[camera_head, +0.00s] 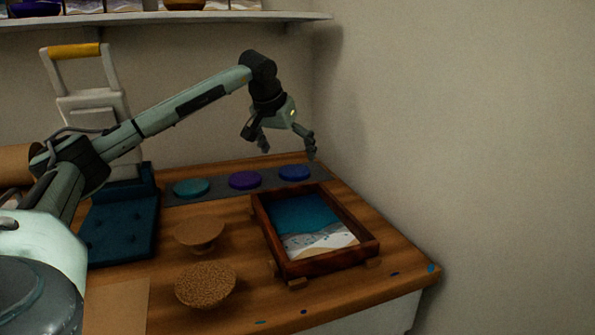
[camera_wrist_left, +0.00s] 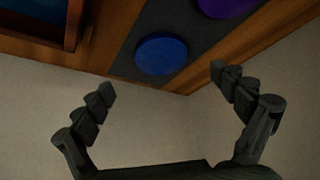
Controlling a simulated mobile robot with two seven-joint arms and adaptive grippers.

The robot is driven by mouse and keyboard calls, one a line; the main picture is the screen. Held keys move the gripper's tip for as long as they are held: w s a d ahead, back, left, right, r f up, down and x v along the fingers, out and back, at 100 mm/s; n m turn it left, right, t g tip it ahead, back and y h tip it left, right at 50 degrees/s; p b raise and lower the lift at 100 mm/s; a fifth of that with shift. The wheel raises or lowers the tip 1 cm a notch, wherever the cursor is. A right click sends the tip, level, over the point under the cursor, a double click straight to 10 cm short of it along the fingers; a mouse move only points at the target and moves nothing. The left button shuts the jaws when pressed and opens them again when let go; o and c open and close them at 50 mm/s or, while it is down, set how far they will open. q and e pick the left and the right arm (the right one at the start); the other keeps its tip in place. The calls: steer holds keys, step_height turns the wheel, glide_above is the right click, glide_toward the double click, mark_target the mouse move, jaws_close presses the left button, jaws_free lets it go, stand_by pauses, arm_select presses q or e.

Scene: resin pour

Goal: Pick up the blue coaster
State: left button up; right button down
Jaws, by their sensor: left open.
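The blue coaster (camera_head: 294,172) lies flat at the right end of a dark grey strip on the wooden table. My left gripper (camera_head: 288,150) hangs just above and behind it, with its fingers pointing down. In the left wrist view the blue coaster (camera_wrist_left: 161,54) lies ahead of the open fingers (camera_wrist_left: 162,80), roughly midway between them and apart from both. The left gripper is open with nothing between its fingers. My right gripper does not show.
A purple coaster (camera_head: 245,180) and a teal coaster (camera_head: 192,187) share the grey strip (camera_head: 218,184). A framed resin tray (camera_head: 372,247) stands in front. Walls stand close behind and right.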

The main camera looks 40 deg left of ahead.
mark_target(294, 170)
arm_select(q)
steer(key=x, duration=0.5)
steer(key=shift+w+a+f, duration=0.15)
steer(key=shift+a+f, duration=0.05)
steer(key=shift+f, duration=0.15)
steer(key=c, duration=1.3)
steer(key=shift+r, duration=0.1)
